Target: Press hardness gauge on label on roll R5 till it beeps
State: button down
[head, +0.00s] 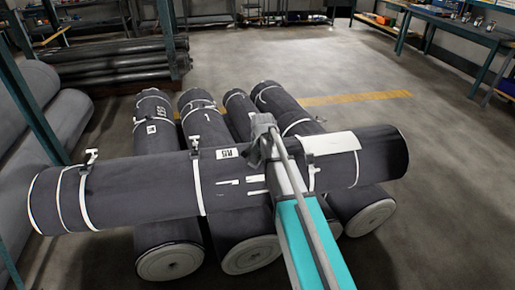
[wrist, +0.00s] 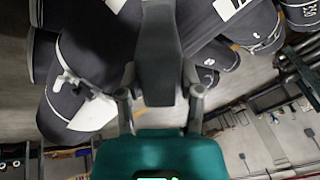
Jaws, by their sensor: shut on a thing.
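Roll R5 (head: 130,193) is a long dark grey roll lying crosswise on top of several other rolls, bound with white straps. Its white label (head: 227,153) reads R5 and faces up, just left of my gripper (head: 262,140). In the wrist view my gripper (wrist: 160,128) is shut on the teal hardness gauge (wrist: 160,152), whose lit green display shows at the bottom edge. The gauge is hidden behind my arm in the head view. I cannot tell whether it touches the roll. R5 also fills the left of the wrist view (wrist: 92,45).
Strap buckles (head: 91,157) stick up from R5. A blank white sheet (head: 330,143) lies on it right of my arm. Lower rolls (head: 170,260) stand out in front and behind. A pipe rack (head: 115,65) is at back left, workbenches (head: 445,22) at right.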

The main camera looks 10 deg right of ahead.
jog(key=shift+p+v, duration=1.65)
jog(key=shift+v, duration=0.4)
notch_tip(320, 180, up, 11)
jog(key=p, duration=1.1)
jog(key=shift+r, duration=0.2)
jog(key=shift+d, duration=0.15)
